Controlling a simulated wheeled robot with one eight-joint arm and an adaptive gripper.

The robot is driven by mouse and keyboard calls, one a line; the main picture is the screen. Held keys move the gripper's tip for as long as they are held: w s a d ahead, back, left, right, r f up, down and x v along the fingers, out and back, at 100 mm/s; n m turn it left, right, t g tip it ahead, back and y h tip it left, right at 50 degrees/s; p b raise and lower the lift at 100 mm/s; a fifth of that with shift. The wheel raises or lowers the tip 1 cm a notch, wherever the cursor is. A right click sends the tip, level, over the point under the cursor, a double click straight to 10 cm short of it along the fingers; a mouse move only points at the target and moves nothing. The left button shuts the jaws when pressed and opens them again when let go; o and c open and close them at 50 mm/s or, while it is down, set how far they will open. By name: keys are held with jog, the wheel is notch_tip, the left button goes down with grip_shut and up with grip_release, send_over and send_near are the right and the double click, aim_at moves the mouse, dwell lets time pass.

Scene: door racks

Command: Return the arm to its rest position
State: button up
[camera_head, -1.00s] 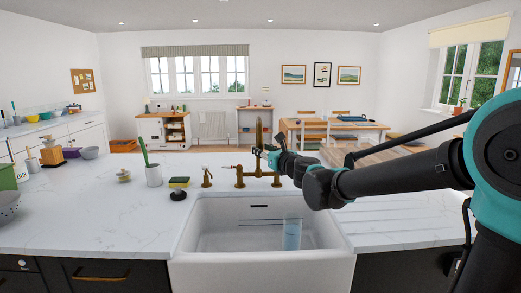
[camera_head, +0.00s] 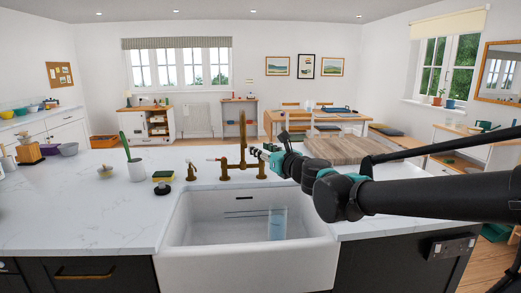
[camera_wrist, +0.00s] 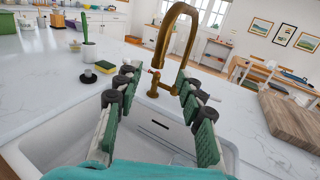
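My gripper (camera_head: 265,154) is over the back edge of the white sink (camera_head: 245,262), in front of the brass tap (camera_head: 242,150). In the wrist view, the two green-padded fingers of my gripper (camera_wrist: 157,76) stand wide apart with nothing between them. The brass tap (camera_wrist: 172,45) rises just beyond them, and I cannot tell the exact gap. My arm reaches in from the right side of the head view, low over the counter.
A clear blue object (camera_head: 277,224) stands in the sink. A sponge (camera_head: 163,176) and a pot with a green brush (camera_head: 135,169) are left of the tap. A wooden board (camera_head: 338,147) lies on the counter (camera_head: 90,205) to the right. The front left counter is clear.

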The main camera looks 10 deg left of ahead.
jog(key=s+d+f+n+g+h, duration=0.2)
jog(key=s+d+f+n+g, duration=0.15)
jog(key=d+f+n, duration=0.45)
jog(key=s+d+f+n+g+h, duration=0.2)
jog(key=s+d+f+n, duration=0.2)
jog(key=f+n, duration=0.65)
jog(key=s+d+f+n+g+h, duration=0.2)
jog(key=s+d+f+n+h, duration=0.2)
jog(key=s+d+f, duration=0.2)
jog(key=s+d+f+n+g+h, duration=0.1)
jog(key=s+d+f+n+h, duration=0.3)
jog(key=d+f, duration=0.7)
jog(key=s+d+n, duration=0.1)
jog(key=s+d, duration=0.1)
jog(key=d, duration=0.2)
jog(key=shift+s+g, duration=0.2)
jog(key=shift+g, duration=0.15)
